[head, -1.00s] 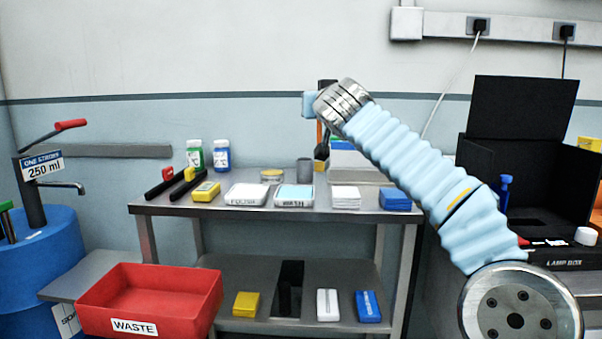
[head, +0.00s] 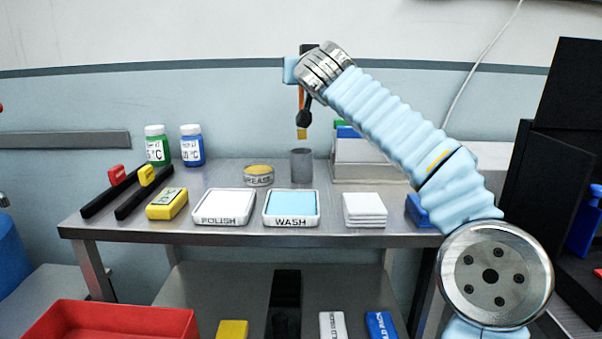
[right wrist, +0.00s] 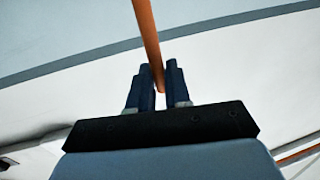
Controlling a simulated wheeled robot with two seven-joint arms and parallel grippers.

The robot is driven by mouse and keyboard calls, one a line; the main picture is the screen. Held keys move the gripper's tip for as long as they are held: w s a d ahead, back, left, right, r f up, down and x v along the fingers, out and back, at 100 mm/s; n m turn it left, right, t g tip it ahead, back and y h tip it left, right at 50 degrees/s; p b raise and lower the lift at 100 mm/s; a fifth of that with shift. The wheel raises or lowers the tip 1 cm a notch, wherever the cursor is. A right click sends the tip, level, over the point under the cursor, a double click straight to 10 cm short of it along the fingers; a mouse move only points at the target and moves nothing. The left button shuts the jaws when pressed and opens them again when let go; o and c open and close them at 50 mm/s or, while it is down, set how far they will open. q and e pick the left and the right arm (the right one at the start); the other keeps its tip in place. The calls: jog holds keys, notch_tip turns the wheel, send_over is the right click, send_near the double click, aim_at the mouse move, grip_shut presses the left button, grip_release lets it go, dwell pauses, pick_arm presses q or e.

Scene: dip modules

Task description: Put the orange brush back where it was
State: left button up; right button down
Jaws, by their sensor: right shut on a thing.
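My right gripper (right wrist: 162,82) is shut on the orange brush (right wrist: 147,35); its handle runs up between the two dark fingers in the right wrist view. In the head view the brush (head: 302,134) hangs roughly upright below my right wrist, its yellowish lower end down. That end shows just above the grey cup (head: 301,165) at the back of the metal bench, with a small gap in the picture. How far apart they are in depth I cannot tell. My arm and a dark round part hide some of the brush. My left gripper is not in view.
Left of the cup stands the grease tin (head: 258,175). In front are the polish tray (head: 224,221), wash tray (head: 291,222) and a white stack (head: 365,222). A pale box (head: 370,165) stands close on the right. Green (head: 157,146) and blue (head: 192,146) bottles stand at the back left.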

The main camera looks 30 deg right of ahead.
notch_tip(320, 180, down, 10)
jog(key=shift+r+b, duration=0.15)
jog(key=shift+b, duration=0.3)
jog(key=c, duration=1)
grip_release()
jog(key=shift+s+a+b, duration=0.15)
jog(key=shift+s+b, duration=0.25)
jog(key=shift+b, duration=0.3)
jog(key=p+v, duration=0.2)
jog(key=v, duration=1.1)
jog(key=shift+d+r, duration=0.15)
jog(key=shift+d, duration=0.1)
jog(key=shift+s, duration=0.1)
